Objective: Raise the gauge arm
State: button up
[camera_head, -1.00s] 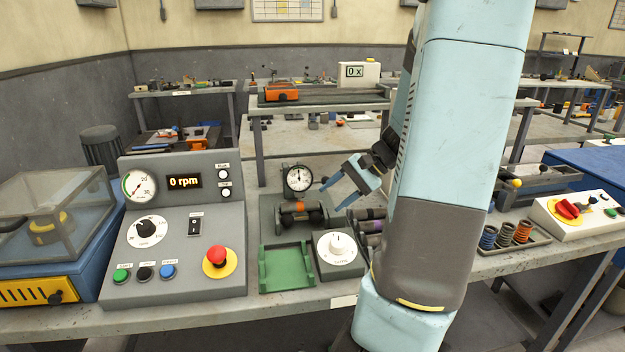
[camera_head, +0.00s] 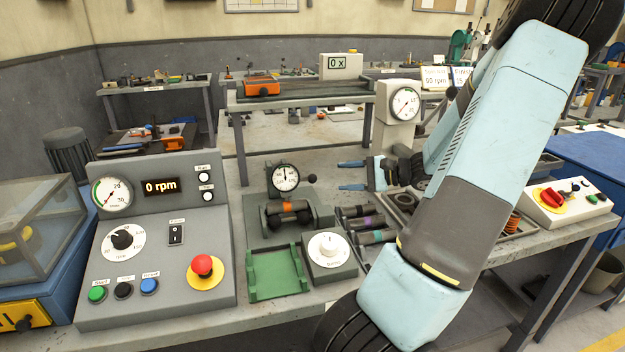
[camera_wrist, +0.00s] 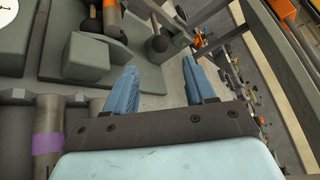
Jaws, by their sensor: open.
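The dial gauge (camera_head: 285,177) stands on a grey-green fixture (camera_head: 322,216), behind a dark cylindrical part with an orange band (camera_head: 288,207). A short lever with a black ball knob (camera_head: 311,178) sticks out at the gauge's right; I take it for the gauge arm. My gripper (camera_head: 345,176) is open and empty, its blue fingers pointing left toward the knob with a gap between. In the wrist view, a black ball on a rod (camera_wrist: 157,43) lies just beyond the open fingertips (camera_wrist: 159,68), and the orange-banded part (camera_wrist: 111,15) is partly cut off.
Several banded cylinders (camera_head: 370,222) lie in a rack below my gripper. A control panel (camera_head: 160,235) is at the left. A pillar with a dial (camera_head: 404,103) stands behind my gripper.

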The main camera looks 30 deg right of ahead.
aim_at(313, 179)
jog(key=x, duration=1)
jog(key=shift+w+a+f, duration=0.1)
jog(key=shift+w+a, duration=0.15)
jog(key=shift+c, duration=0.3)
grip_shut()
